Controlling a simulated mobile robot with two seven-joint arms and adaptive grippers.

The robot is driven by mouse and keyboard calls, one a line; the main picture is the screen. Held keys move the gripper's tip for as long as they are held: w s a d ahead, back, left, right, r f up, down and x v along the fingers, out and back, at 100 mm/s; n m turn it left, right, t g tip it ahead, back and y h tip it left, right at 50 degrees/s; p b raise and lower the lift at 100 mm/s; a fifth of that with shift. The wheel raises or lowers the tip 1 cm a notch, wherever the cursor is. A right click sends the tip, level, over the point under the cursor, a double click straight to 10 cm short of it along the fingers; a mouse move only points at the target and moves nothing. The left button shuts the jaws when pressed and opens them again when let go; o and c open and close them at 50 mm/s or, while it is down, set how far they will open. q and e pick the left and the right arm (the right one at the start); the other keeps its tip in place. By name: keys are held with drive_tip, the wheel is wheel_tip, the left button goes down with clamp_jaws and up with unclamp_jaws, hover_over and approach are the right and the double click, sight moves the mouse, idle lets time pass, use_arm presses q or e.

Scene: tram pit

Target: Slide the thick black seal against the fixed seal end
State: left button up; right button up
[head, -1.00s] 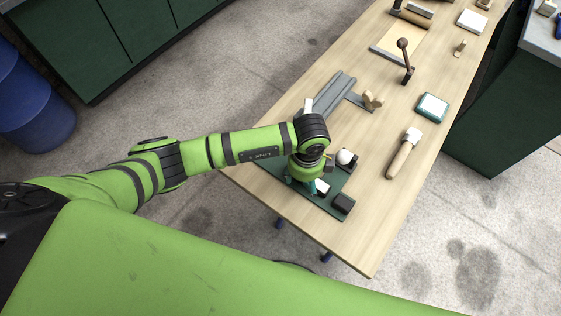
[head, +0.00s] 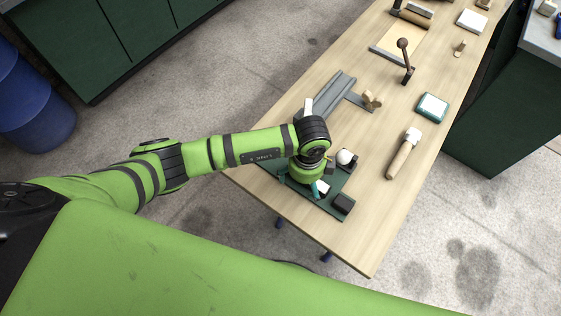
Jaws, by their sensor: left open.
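A dark green mat (head: 325,203) lies on the near end of the wooden table. A thick black block (head: 343,204) sits at its near right corner; I cannot tell whether it is the thick black seal or the fixed seal end. My left gripper (head: 301,185) is over the mat, to the left of the black block and apart from it. Its teal fingers are spread open, with nothing visible between them. My forearm and wrist hide part of the mat. A small white block (head: 323,187) is beside the right finger. My right gripper is out of view.
A grey rail (head: 335,93) lies beyond my wrist. A wooden-handled mallet (head: 404,153) and a teal-edged box (head: 432,107) lie to the right. The table's near right corner is clear.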

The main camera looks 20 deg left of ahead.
use_arm(q)
drive_tip(key=shift+w+r, duration=0.1)
drive_tip(key=shift+r, duration=0.1)
wheel_tip(320, 180, up, 12)
drive_tip(key=shift+f, duration=0.15)
drive_tip(key=shift+f, duration=0.1)
idle(0.5)
